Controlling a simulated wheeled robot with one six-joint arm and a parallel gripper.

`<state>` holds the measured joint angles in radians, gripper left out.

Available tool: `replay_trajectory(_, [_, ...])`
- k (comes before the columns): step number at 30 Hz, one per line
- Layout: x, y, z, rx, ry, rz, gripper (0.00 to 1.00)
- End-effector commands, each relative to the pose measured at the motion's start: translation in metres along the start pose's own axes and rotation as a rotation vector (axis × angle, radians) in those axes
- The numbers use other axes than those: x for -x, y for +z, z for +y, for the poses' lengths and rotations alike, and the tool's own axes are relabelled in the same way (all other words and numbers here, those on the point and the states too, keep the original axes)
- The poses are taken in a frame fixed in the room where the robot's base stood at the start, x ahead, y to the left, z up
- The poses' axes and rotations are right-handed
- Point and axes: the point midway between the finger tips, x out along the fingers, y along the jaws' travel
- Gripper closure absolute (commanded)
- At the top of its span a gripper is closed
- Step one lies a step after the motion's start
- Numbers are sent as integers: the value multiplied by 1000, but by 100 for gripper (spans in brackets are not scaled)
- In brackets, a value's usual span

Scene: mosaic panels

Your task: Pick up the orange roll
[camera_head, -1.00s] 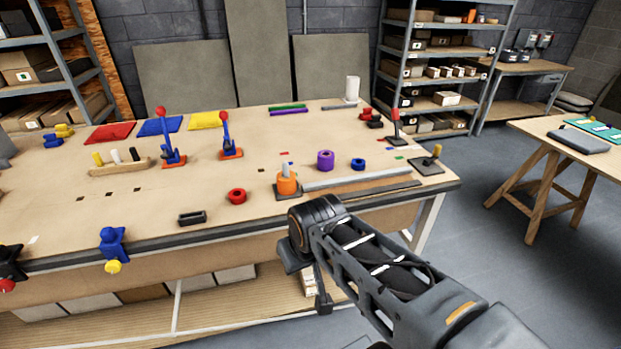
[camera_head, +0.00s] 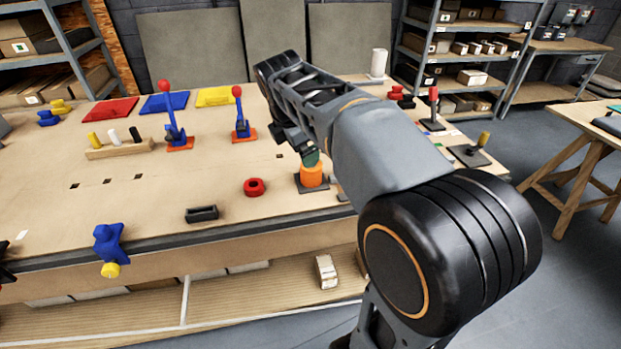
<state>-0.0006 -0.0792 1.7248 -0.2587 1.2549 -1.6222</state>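The orange roll (camera_head: 311,177) sits on a dark square base on the workbench, right of centre in the head view. My gripper (camera_head: 307,153) hangs right above the roll, at or close to its top. A small greenish part shows between them, and I cannot tell what it is. The peg seen in the roll earlier is hidden now. The fingers are small and dark, so I cannot tell whether they are open or touch the roll.
A red ring (camera_head: 254,187) lies left of the roll, and a black tray (camera_head: 202,214) is nearer the front edge. Blue-and-red levers (camera_head: 243,130) stand behind. My arm hides the purple roll's place. A post with a yellow top (camera_head: 484,139) stands at the right.

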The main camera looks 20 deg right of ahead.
Motion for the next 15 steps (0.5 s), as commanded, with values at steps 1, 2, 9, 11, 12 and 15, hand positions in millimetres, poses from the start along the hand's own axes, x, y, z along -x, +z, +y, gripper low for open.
replay_trajectory(1, [-4, 3, 10, 97, -9, -14, 7])
replay_trajectory(2, [-4, 5, 15, 155, -13, -23, 7])
replay_trajectory(9, [-8, 14, 37, 444, -48, -59, 7])
replay_trajectory(11, [-13, 15, 39, 474, -53, -62, 7])
replay_trajectory(12, [-18, 16, 39, 485, -56, -63, 7])
replay_trajectory(15, [-36, 18, 39, 499, -59, -64, 7])
